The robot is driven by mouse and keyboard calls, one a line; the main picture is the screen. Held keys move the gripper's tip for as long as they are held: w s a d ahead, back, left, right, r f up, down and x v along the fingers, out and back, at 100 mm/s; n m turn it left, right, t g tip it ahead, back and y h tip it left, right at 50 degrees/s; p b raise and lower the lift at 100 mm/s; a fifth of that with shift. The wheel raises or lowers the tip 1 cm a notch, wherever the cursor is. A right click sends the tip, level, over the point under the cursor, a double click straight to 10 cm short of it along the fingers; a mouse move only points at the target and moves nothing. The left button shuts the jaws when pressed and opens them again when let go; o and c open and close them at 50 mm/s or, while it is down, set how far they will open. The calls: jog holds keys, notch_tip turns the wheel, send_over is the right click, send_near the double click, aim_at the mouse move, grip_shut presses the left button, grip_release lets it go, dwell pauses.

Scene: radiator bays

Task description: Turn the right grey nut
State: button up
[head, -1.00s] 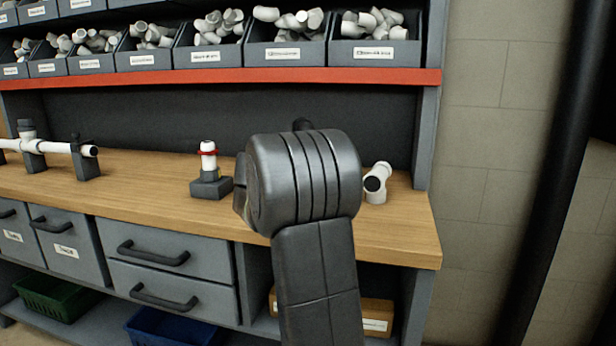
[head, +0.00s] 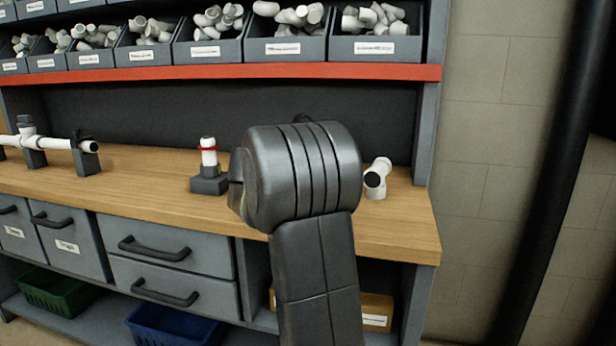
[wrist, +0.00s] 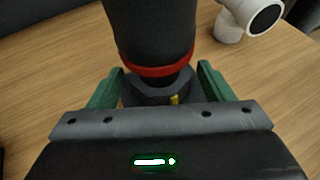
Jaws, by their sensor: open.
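In the wrist view, a dark grey nut (wrist: 145,96) with a small yellow mark sits under a red ring (wrist: 158,71) and a thick black cylinder (wrist: 150,28). The green fingers of my gripper (wrist: 160,72) stand open, one on each side of the nut. A gap seems to show beside the nut; I cannot tell whether either finger touches it. The nut's near side is partly hidden by the gripper body. In the head view, my arm hides the gripper and this nut.
A white pipe fitting (head: 377,179) stands on the wooden bench (head: 130,180) right of my arm; it also shows in the wrist view (wrist: 232,27). To the left are a white red-ringed piece (head: 208,153) on a grey block and a white pipe (head: 58,143) on supports. Bins line the shelf above.

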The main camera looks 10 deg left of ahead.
jog(key=p+v, duration=0.2)
jog(key=v, duration=1)
jog(key=shift+s, duration=0.2)
jog(key=shift+w+a, duration=0.1)
jog(key=b+x, duration=0.2)
jog(key=x, duration=1.1)
jog(key=shift+w+d+f+b, duration=0.1)
jog(key=shift+w+d+b, duration=0.15)
jog(key=shift+w+b, duration=0.1)
jog(key=shift+s+a, duration=0.1)
